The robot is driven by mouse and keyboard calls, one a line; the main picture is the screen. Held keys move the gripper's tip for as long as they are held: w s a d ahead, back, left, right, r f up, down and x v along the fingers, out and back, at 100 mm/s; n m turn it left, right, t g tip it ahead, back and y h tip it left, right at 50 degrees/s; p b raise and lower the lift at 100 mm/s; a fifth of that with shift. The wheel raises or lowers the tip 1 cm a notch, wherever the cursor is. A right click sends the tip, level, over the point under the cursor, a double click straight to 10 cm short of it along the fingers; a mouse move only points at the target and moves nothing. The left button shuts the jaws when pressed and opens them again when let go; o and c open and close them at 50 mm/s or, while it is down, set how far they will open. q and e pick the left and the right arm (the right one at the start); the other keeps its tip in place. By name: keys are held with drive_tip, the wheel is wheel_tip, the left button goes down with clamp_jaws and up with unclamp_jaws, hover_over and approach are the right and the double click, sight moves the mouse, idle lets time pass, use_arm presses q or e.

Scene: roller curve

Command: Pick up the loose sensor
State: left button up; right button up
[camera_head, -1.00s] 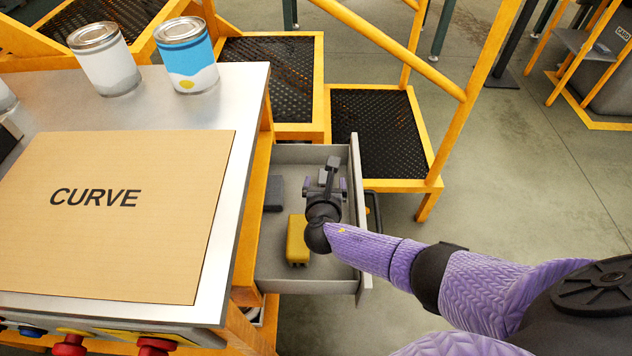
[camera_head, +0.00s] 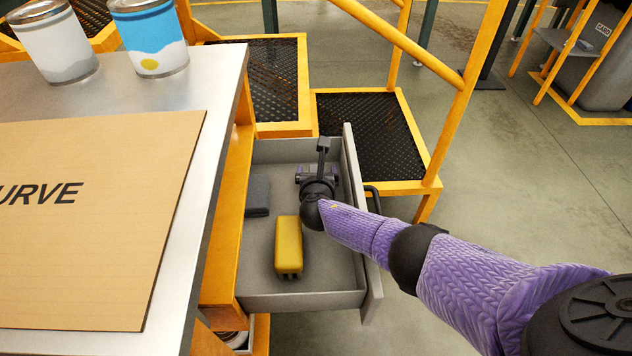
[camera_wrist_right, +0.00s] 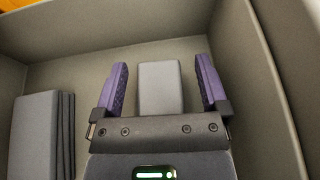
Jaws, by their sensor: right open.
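A small plain grey block (camera_wrist_right: 160,88), which looks like the loose sensor, lies on the floor of the open drawer in the right wrist view. My right gripper (camera_wrist_right: 160,72) is open, with one purple finger on each side of the block. Small gaps show between block and fingers, so it is not gripped. In the head view my right gripper (camera_head: 317,173) is down inside the drawer (camera_head: 305,300), towards its far end. There the gripper and wrist hide the block. My left gripper is not in view.
A yellow case (camera_head: 288,245) lies nearer in the drawer. A dark folded item (camera_head: 257,196) lies at its left; it also shows in the wrist view (camera_wrist_right: 42,135). The drawer walls are close around my gripper. A table (camera_head: 175,240) with two cans stands left, yellow steps behind.

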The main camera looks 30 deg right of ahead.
clamp_jaws()
